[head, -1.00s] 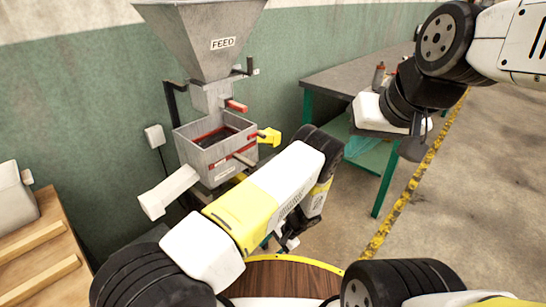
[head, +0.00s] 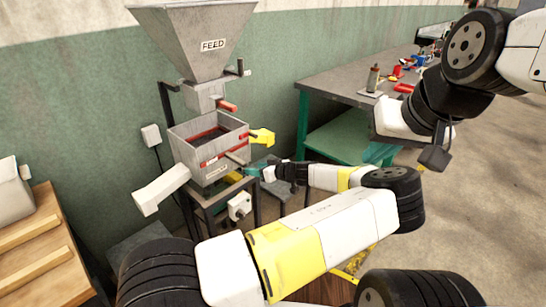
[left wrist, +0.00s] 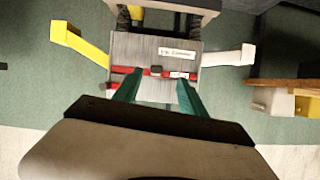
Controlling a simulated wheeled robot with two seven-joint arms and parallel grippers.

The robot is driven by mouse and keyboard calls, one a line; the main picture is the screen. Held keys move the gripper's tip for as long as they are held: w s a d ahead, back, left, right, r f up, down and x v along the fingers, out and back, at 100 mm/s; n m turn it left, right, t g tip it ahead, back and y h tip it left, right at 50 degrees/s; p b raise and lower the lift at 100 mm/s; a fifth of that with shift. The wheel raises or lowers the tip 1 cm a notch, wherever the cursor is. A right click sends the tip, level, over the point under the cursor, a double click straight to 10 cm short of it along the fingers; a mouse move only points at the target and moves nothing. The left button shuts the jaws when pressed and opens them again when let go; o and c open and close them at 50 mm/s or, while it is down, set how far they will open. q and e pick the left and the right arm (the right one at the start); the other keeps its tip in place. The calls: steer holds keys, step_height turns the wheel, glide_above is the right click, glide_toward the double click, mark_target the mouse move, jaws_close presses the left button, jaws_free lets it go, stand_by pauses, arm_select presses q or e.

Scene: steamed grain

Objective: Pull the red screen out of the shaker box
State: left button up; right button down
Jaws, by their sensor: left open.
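The grey shaker box (head: 212,170) stands under the feed hopper. Red strips show at its top and across its front; the red screen (head: 236,153) appears as the front strip. In the left wrist view the red screen's edge (left wrist: 143,71) crosses the box face, with a small dark knob at its middle. My left gripper (head: 256,173) is just in front of the box, at its right in the head view. In the left wrist view its teal fingers (left wrist: 158,92) are open, on either side of the knob, with nothing between them. Contact cannot be told. My right gripper (head: 436,157) is far right, its jaws unclear.
A yellow spout (head: 262,137) and a white spout (head: 160,190) stick out from the box sides. A workbench (head: 335,88) with small items stands at the back right. A wooden rack (head: 40,250) is at the left. Open floor lies at the right.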

mark_target(244, 163)
arm_select(q)
steer(key=shift+n, duration=0.6)
steer(key=x, duration=0.2)
steer(key=r+x, duration=0.1)
steer(key=x, duration=0.1)
steer(key=w+x, duration=0.1)
steer(key=x, duration=0.2)
steer(key=shift+a+r, duration=0.1)
steer(key=shift+r, duration=0.05)
steer(key=shift+c, duration=0.4)
jaws_close()
stand_by(0.4)
stand_by(0.4)
stand_by(1.3)
